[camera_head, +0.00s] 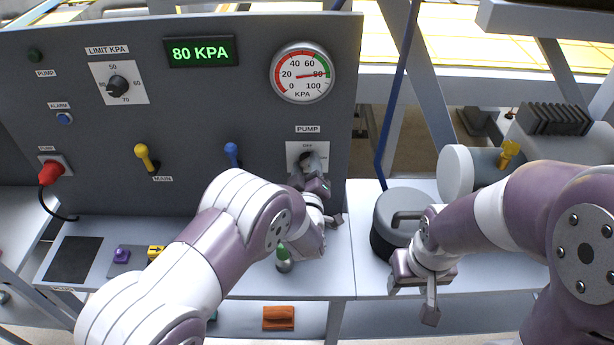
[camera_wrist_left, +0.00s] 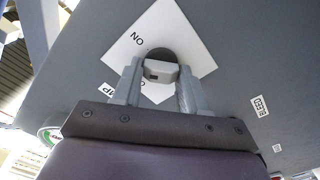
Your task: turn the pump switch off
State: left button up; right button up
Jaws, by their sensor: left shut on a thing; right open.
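The pump switch (camera_head: 307,160) sits on a white plate under the PUMP label, low on the right of the grey panel. In the left wrist view the pump switch (camera_wrist_left: 160,56) is a dark round base with a grey lever. My left gripper (camera_head: 314,178) is at the switch; its two fingers (camera_wrist_left: 158,84) are shut on the lever, one on each side. The ON mark shows on the plate; other lettering is partly hidden by a finger. My right gripper (camera_head: 426,288) is open and empty above the table, in front of a dark grey round thing.
The display (camera_head: 200,51) reads 80 KPA and the gauge (camera_head: 302,73) needle is near 80. A yellow lever (camera_head: 143,155), a blue lever (camera_head: 231,153) and a red plug (camera_head: 54,169) stick out of the panel. A green-topped item (camera_head: 283,259) stands near my left wrist.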

pick_arm(q)
jog(key=n+b, duration=0.2)
jog(key=b, duration=0.2)
jog(key=n+b, duration=0.3)
jog(key=b, duration=0.1)
jog(key=f+n+b, duration=0.1)
jog(key=n+b, duration=0.2)
jog(key=b, duration=0.1)
jog(key=shift+a, duration=0.1)
jog(key=shift+r+n+b, duration=0.2)
jog(key=shift+n+b, duration=0.9)
jog(key=shift+b, duration=0.15)
jog(key=o, duration=1)
jog(key=shift+r, duration=0.1)
jog(key=shift+s, duration=0.15)
jog(key=s+b, duration=0.1)
jog(key=s, duration=1.1)
jog(key=shift+s, duration=0.25)
